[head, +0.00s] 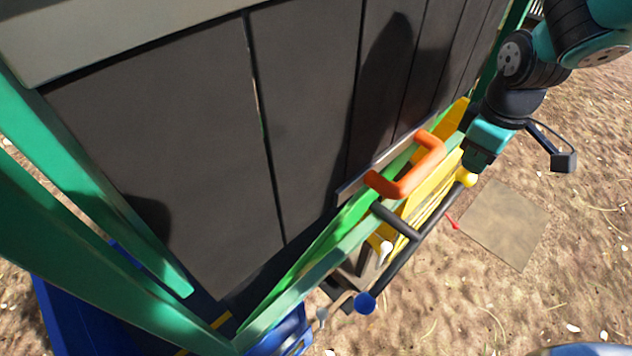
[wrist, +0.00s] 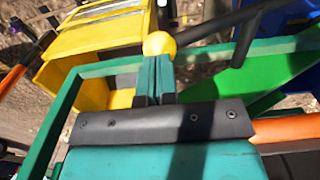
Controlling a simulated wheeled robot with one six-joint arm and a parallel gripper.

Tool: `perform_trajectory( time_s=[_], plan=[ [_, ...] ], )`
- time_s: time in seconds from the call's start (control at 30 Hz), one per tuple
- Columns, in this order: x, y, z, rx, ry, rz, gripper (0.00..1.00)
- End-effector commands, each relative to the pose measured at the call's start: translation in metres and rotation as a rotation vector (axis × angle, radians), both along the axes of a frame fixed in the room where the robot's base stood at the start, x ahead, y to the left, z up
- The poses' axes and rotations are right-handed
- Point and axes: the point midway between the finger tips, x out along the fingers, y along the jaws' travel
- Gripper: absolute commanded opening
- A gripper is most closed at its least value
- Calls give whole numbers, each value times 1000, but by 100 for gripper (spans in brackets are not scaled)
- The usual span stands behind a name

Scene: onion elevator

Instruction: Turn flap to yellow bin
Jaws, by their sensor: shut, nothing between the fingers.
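My gripper (head: 476,164) is shut and empty, its fingertips at or very near the yellow ball (head: 466,177) on one end of a black lever bar (head: 412,246). The other end carries a blue ball (head: 365,302). In the wrist view, the closed fingers (wrist: 154,66) point at the yellow ball (wrist: 159,44); I cannot tell whether they touch. A bright green panel, apparently the flap (wrist: 262,80), slopes inside the green frame, and also shows in the head view (head: 345,225). The yellow bin (wrist: 90,48) is beyond the frame on the left, the blue bin (wrist: 290,20) on the right.
An orange handle (head: 436,160) sticks out from the dark slatted wall (head: 310,120) near the lever. A red pointer (head: 453,222) is beside the bar. A flat square slab (head: 503,224) lies on the open ground at right. Green posts (head: 100,190) stand at left.

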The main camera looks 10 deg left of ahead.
Motion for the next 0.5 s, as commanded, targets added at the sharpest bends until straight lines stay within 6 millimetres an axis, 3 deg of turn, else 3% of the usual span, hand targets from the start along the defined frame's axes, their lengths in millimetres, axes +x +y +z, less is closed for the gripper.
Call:
perform_trajectory(
  time_s=[0.5],
  plan=[
    [-2, 1, -35, 1, 6, 2, 0]
  ],
)
